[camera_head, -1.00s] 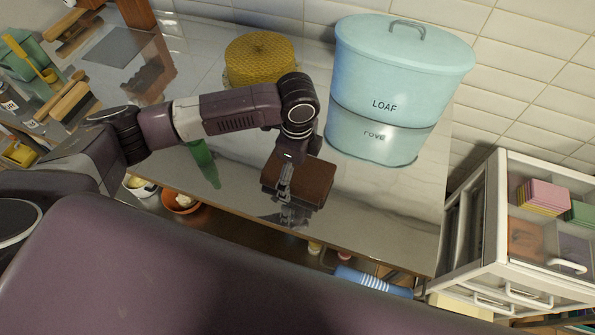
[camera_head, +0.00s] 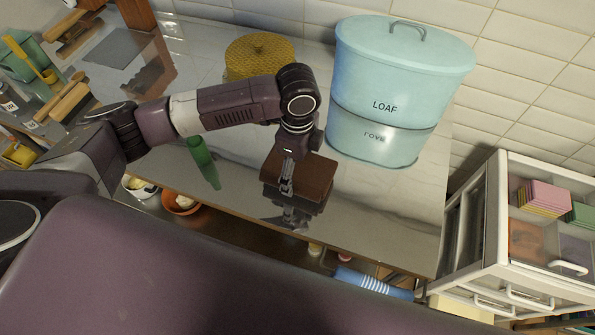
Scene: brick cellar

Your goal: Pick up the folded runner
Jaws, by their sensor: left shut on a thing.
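The folded runner (camera_head: 312,179) is a flat brown, squarish bundle over the glossy countertop, near its front edge and in front of the blue loaf bin. My left gripper (camera_head: 286,188) comes down from above onto its left front part and is shut on it. The gripper hides part of the runner. A dark reflection of the gripper and runner shows in the counter just below them. I cannot tell clearly how high the runner is above the counter. My right gripper is not in view.
A light blue bin marked LOAF (camera_head: 395,85) stands behind the runner. A yellow woven round item (camera_head: 258,54) is at the back. A white drawer cabinet (camera_head: 520,255) is at the right. The counter right of the runner is clear.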

